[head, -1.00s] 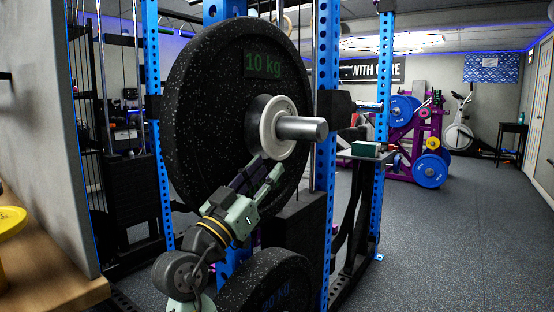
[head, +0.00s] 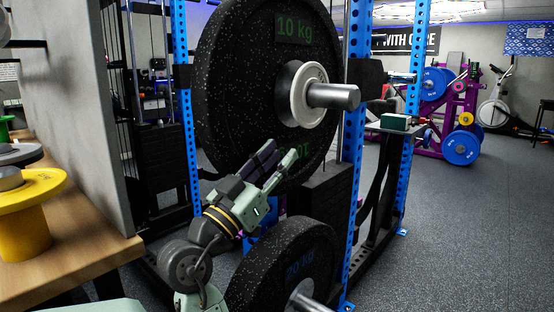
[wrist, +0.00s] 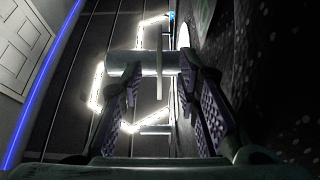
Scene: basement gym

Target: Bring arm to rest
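My gripper (head: 283,155) is raised in front of the large black 10 kg plate (head: 235,95), below and left of its pale hub and the grey bar sleeve (head: 335,96). The arm rises from the bottom of the head view, with the fingers pointing up and to the right. In the wrist view the two dark, ridged fingers (wrist: 160,88) stand apart with nothing held between them. The sleeve (wrist: 143,63) shows beyond the fingertips. The plate's speckled face (wrist: 265,65) fills the wrist view's right side. I cannot tell how close the fingers are to the plate.
A second black plate (head: 285,265) with its own sleeve (head: 310,300) sits low beside my arm. Blue rack uprights (head: 358,150) stand close by. A wooden surface (head: 85,235) with a yellow weight (head: 30,215) is at left. Open floor (head: 480,220) lies at right.

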